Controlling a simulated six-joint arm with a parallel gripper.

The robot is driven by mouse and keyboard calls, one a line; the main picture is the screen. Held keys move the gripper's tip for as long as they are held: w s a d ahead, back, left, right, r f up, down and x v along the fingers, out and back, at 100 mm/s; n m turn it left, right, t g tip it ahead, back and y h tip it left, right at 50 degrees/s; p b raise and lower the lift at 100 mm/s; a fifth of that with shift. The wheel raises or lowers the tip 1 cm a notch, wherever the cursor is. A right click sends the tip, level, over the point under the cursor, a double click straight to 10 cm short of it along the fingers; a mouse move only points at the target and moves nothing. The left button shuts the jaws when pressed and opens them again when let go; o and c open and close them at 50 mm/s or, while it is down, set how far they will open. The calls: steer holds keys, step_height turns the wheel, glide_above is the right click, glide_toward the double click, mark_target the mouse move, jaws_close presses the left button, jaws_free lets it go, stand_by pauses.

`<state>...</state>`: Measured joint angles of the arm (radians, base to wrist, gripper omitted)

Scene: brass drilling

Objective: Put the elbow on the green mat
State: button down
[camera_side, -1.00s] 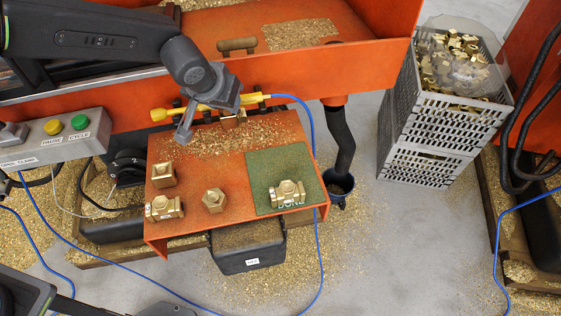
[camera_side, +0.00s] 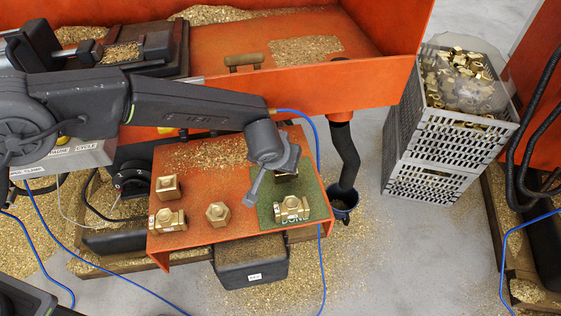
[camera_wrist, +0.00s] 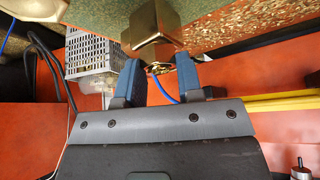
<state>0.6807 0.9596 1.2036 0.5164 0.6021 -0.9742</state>
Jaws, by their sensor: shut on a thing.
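My gripper (camera_wrist: 154,85) is shut on the elbow (camera_wrist: 153,24), a shiny brass piece between the blue fingertips in the wrist view. In the side view my gripper (camera_side: 279,179) is over the back part of the green mat (camera_side: 317,193). There the elbow is mostly hidden below the wrist, with only a dark bit showing. I cannot tell whether it touches the mat. Another brass fitting (camera_side: 292,208) sits on the front part of the mat, by the DONE lettering.
Left of the mat, the orange tray holds more brass pieces: a block (camera_side: 168,187), a fitting (camera_side: 166,219) and a hex piece (camera_side: 217,214). Brass chips (camera_side: 210,155) lie at the back of the tray. A grey crate (camera_side: 450,130) stands at the right.

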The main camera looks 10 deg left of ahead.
steer(key=shift+d+f, duration=0.1)
steer(key=shift+f, duration=0.3)
steer(key=shift+f, duration=0.1)
steer(key=c, duration=0.8)
jaws_free()
steer(key=shift+f, duration=0.15)
steer(key=v, duration=1.2)
steer(key=shift+r, duration=0.2)
